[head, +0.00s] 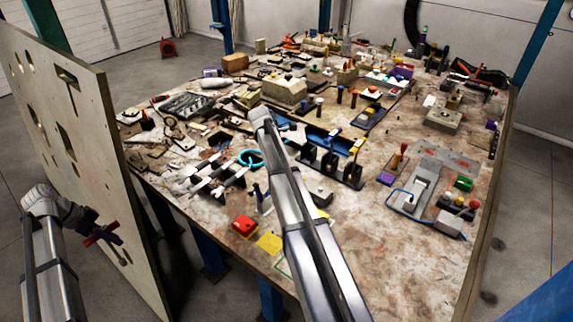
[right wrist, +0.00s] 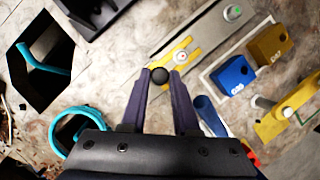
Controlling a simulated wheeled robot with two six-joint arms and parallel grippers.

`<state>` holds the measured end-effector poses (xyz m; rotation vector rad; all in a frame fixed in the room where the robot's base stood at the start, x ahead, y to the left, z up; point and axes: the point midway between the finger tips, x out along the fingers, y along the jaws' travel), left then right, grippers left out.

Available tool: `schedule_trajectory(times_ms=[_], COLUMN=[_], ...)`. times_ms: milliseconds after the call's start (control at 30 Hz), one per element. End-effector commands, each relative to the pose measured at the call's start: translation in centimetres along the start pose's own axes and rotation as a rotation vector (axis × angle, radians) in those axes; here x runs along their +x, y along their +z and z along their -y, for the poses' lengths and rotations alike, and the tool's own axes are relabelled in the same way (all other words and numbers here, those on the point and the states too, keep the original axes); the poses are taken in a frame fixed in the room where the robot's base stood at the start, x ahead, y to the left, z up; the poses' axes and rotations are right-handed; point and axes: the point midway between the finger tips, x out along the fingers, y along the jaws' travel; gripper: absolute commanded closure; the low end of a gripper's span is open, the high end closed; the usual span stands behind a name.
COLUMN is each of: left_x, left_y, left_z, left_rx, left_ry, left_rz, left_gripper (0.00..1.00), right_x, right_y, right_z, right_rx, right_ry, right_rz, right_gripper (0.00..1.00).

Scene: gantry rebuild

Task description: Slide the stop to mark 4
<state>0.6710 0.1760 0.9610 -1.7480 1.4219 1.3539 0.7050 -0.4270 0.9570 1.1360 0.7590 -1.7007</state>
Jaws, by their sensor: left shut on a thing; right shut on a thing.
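In the right wrist view a yellow slider piece (right wrist: 188,63), which looks like the stop, sits across a grey rail (right wrist: 222,27). I cannot read any mark numbers along the rail. In the head view my right arm hides the right gripper. My left gripper (head: 97,232) is at the far left, beside the upright wooden board, shut on a red bar-like piece (head: 103,235).
The upright board (head: 95,150) with cut-outs stands left of the cluttered bench (head: 400,265). A cyan ring (right wrist: 68,132), a dark hexagonal opening (right wrist: 45,60), a blue block (right wrist: 233,77) and a yellow block (right wrist: 269,46) surround the right gripper. Bare bench shows at the front right.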

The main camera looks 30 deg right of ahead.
Motion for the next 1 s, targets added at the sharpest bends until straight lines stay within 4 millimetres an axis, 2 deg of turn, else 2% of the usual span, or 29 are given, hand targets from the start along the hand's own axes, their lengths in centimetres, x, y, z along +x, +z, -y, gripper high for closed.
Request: schedule_trajectory(times_ms=[300, 600, 900, 933, 1000], left_x=[0.0, 0.0, 0.0, 0.0, 0.0], left_y=[0.0, 0.0, 0.0, 0.0, 0.0], left_z=[0.0, 0.0, 0.0, 0.0, 0.0], left_rx=[0.0, 0.0, 0.0, 0.0, 0.0], left_ry=[0.0, 0.0, 0.0, 0.0, 0.0], left_rz=[0.0, 0.0, 0.0, 0.0, 0.0], left_gripper=[1.0, 1.0, 1.0, 1.0, 1.0], right_x=[-0.1, -1.2, -1.4, -1.4, -1.4], right_y=[-0.1, -2.9, -3.4, -3.4, -3.4], right_z=[-0.1, -3.4, -3.7, -3.7, -3.7], right_rx=[0.0, -0.002, -0.001, -0.001, -0.001], right_ry=[0.001, 0.001, 0.005, 0.006, 0.006], right_rz=[0.0, 0.0, -0.002, -0.002, -0.002], right_gripper=[1.0, 1.0, 1.0, 0.7, 0.62])
